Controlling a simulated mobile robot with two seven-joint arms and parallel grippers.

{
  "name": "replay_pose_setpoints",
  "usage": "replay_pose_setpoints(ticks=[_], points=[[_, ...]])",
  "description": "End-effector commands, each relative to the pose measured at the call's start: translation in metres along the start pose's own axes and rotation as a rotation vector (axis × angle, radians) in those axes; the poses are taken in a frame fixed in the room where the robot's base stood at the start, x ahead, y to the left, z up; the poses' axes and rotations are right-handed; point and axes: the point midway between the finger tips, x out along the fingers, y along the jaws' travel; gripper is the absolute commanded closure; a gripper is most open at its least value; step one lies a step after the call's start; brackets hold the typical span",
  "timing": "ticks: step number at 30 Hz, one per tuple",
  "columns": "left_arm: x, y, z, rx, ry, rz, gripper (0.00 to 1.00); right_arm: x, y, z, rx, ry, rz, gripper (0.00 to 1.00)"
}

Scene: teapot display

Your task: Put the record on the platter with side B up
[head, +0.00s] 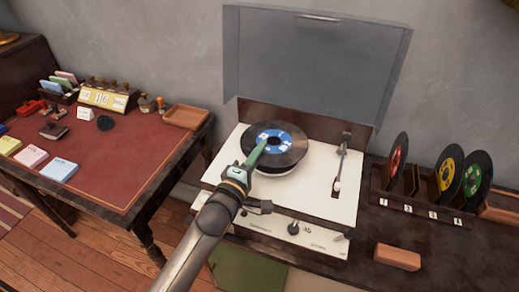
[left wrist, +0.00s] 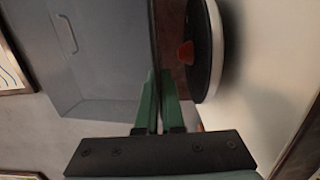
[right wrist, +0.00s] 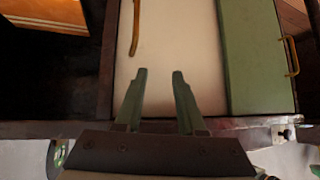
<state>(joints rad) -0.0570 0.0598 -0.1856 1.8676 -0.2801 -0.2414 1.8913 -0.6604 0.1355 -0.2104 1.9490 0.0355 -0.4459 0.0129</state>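The record (head: 294,145) is black with a blue label bearing white marks, too small to read as a side letter. My left gripper (head: 256,154) is shut on its near left edge and holds it roughly flat over the platter (head: 283,174). In the left wrist view the record (left wrist: 154,35) shows edge-on as a thin dark line between the green fingers (left wrist: 157,90). My right gripper (right wrist: 157,80) is open and empty, outside the head view.
The turntable's grey lid (head: 310,60) stands open behind. Its tonearm (head: 339,168) is at the right of the deck. A rack (head: 415,206) with several upright records and a wooden block (head: 398,257) lie right. A red-topped desk (head: 110,165) stands left.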

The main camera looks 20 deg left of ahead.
Motion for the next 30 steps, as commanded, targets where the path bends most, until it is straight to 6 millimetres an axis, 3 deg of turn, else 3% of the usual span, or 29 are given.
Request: replay_pose_setpoints(ticks=[7, 9, 17, 28, 30], points=[[0.0000, 0.0001, 0.0001, 0.000, 0.000, 0.001, 1.00, -0.0004, -0.0002, -0.0003, 0.000, 0.000, 0.000, 0.61], [0.0000, 0.0001, 0.0001, 0.000, 0.000, 0.001, 0.89, -0.0004, -0.0002, -0.0003, 0.000, -0.001, 0.000, 0.61], [0.0000, 0.0003, 0.0000, 0.000, 0.000, 0.001, 0.60, -0.0003, -0.0004, -0.0004, -0.001, 0.000, -0.001, 0.61], [-0.0004, -0.0001, 0.0000, 0.000, 0.000, 0.000, 0.60, -0.0002, 0.0009, -0.0017, -0.001, 0.009, 0.002, 0.61], [-0.0097, -0.0010, 0.0003, -0.002, 0.000, -0.002, 0.60, 0.0000, 0.0036, -0.0008, -0.001, 0.013, 0.008, 0.61]])
